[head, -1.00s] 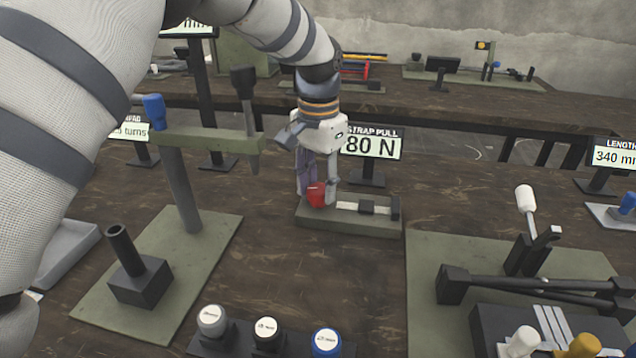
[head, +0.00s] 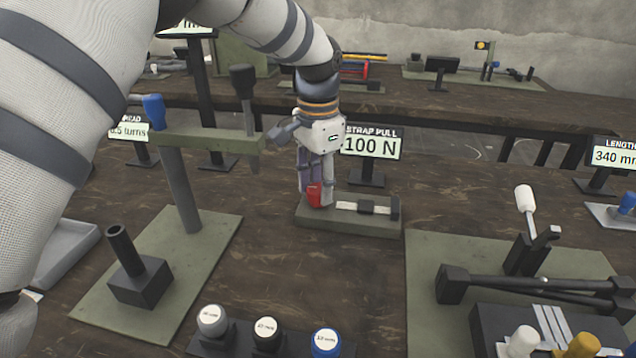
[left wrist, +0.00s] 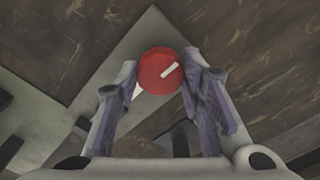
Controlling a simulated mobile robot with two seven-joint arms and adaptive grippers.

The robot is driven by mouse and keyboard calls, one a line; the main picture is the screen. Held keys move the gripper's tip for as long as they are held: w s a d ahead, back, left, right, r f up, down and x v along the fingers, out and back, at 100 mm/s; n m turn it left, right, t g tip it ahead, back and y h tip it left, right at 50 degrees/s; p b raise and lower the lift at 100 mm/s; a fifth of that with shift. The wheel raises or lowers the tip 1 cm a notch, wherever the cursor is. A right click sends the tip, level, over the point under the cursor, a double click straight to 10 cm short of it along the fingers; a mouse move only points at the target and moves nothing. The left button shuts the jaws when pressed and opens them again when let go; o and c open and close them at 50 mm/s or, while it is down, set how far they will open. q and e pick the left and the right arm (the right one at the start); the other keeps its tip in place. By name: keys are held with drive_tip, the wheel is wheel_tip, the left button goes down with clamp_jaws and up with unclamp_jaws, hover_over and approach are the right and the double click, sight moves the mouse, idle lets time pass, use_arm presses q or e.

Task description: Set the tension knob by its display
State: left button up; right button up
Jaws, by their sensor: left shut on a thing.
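The red tension knob (head: 314,195) sits at the left end of a grey-green base (head: 345,224). In the left wrist view the red knob (left wrist: 160,71) shows its round top with a white mark pointing to the upper right. My left gripper (head: 316,202) points down from above and is shut on the knob, a finger on each side. Its fingers (left wrist: 162,80) also show in the left wrist view. The strap pull display (head: 371,144) behind the knob reads 100 N. My right gripper is not in view.
A press with a post and blue-topped arm (head: 182,190) stands close on the left. A lever device (head: 530,250) is at the right. Several capped bottles (head: 267,334) stand at the front. The table between is mostly clear.

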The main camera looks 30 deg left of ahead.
sight(318, 188)
use_arm(q)
drive_tip(key=o, duration=1.2)
drive_tip(key=shift+f, duration=0.2)
drive_tip(key=shift+r, duration=0.1)
wheel_tip(318, 188, up, 12)
drive_tip(key=shift+f, duration=0.1)
